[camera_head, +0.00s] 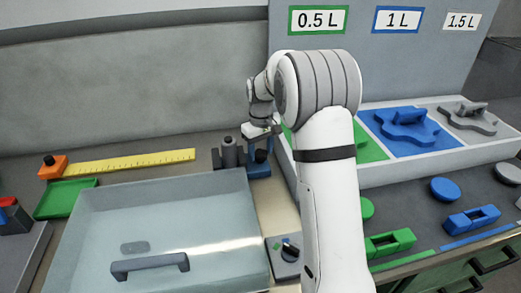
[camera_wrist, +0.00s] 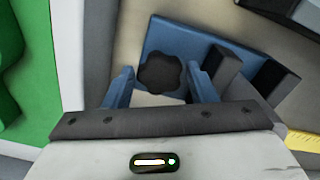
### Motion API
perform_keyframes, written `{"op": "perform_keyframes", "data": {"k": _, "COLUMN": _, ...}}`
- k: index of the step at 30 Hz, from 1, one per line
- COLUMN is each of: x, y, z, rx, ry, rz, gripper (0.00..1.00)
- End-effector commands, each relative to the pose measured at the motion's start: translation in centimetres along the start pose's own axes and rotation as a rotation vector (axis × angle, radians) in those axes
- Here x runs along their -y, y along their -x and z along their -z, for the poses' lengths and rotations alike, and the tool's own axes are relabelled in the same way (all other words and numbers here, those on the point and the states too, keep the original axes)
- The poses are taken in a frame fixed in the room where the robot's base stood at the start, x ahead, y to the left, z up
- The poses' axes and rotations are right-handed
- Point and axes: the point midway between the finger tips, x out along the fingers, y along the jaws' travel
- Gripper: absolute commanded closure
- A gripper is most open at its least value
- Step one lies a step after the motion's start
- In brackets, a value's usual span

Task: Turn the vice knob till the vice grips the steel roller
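The dark lobed vice knob (camera_wrist: 161,72) lies between my gripper's two blue fingers (camera_wrist: 161,80) in the wrist view. The fingers are parted by about the knob's width, and I cannot tell whether both press on it. The blue vice body (camera_wrist: 165,32) lies beneath. Dark vice jaws (camera_wrist: 221,68) stand to its right. In the head view my gripper (camera_head: 260,146) points down over the vice. The upright grey steel roller (camera_head: 228,152) stands just left of it, among the dark jaws. Its contact with the jaws is too small to make out.
A clear lidded box (camera_head: 165,225) with a handle stands in front of the vice. A yellow ruler (camera_head: 130,161) lies at left. A white tray (camera_head: 480,152) with green, blue and grey compartments is at right. A rotary switch box (camera_head: 287,258) sits near the front.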

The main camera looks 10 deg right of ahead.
Motion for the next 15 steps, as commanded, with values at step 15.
{"op": "perform_keyframes", "data": {"k": 15, "x": -0.04, "y": 0.05, "z": 0.00, "rx": 0.000, "ry": -0.007, "rz": 0.000, "gripper": 0.79}}
